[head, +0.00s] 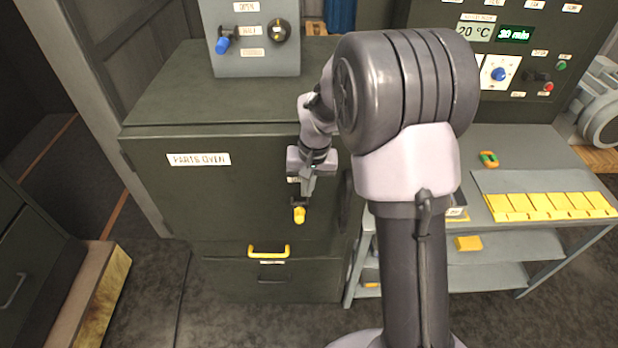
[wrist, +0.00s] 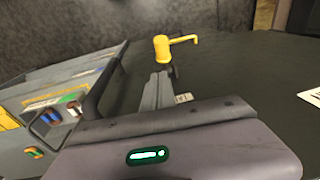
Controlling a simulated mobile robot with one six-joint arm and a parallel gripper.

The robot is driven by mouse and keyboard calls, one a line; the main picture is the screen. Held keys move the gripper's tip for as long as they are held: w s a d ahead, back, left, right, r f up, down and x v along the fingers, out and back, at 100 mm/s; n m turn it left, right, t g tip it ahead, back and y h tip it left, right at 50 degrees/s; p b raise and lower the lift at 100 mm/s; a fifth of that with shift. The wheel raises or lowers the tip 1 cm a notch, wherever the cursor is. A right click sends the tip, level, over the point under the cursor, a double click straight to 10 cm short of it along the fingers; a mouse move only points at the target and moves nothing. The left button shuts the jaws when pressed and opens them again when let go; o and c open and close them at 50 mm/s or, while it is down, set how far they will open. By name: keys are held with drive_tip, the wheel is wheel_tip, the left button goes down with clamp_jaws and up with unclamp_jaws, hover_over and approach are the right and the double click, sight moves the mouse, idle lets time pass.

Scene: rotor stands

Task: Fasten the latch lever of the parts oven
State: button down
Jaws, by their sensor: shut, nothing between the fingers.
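The parts oven (head: 160,200) is a dark green cabinet with a white name label, and its door looks closed. The latch lever (head: 299,214) has a yellow grip and sits low at the right side of the door, with its grip pointing down. In the wrist view the yellow grip (wrist: 162,49) stands just beyond the fingertips. My gripper (head: 308,190) is shut and empty, just above the lever in the head view. Its fingers (wrist: 157,88) also show in the wrist view. I cannot tell whether they touch the lever. The lever's pivot is partly hidden by my gripper.
A drawer with a yellow handle (head: 268,249) is below the door. A control box (head: 252,50) with a blue knob stands on the oven. A grey bench (head: 520,150) with a yellow tray (head: 548,205) is to the right. A wooden-edged block (head: 95,295) is at the lower left.

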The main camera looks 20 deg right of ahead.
sight(302, 216)
drive_tip(key=f, duration=0.1)
drive_tip(key=s+a+f, duration=0.1)
drive_tip(key=f, duration=0.2)
drive_tip(key=shift+s+a+b, duration=0.15)
drive_tip(key=shift+a+b, duration=0.15)
drive_tip(key=shift+a, duration=0.1)
drive_tip(key=shift+f+b, duration=0.15)
drive_tip(key=shift+b, duration=0.25)
drive_tip(key=shift+s+a+f+t+b, duration=0.15)
drive_tip(key=shift+s+t+b, duration=0.2)
drive_tip(key=shift+b, duration=0.45)
drive_tip(key=f+t+b, duration=0.1)
drive_tip(key=b, duration=0.2)
drive_tip(key=s+f+t+b, duration=0.1)
drive_tip(key=b, duration=0.2)
drive_tip(key=shift+s+a+f+h+b, duration=0.1)
drive_tip(key=shift+s+a+h+b, duration=0.1)
drive_tip(key=shift+h+b, duration=0.2)
wheel_tip(302, 216, down, 6)
drive_tip(key=s+b, duration=0.2)
drive_tip(key=b, duration=0.5)
drive_tip(key=shift+a, duration=0.3)
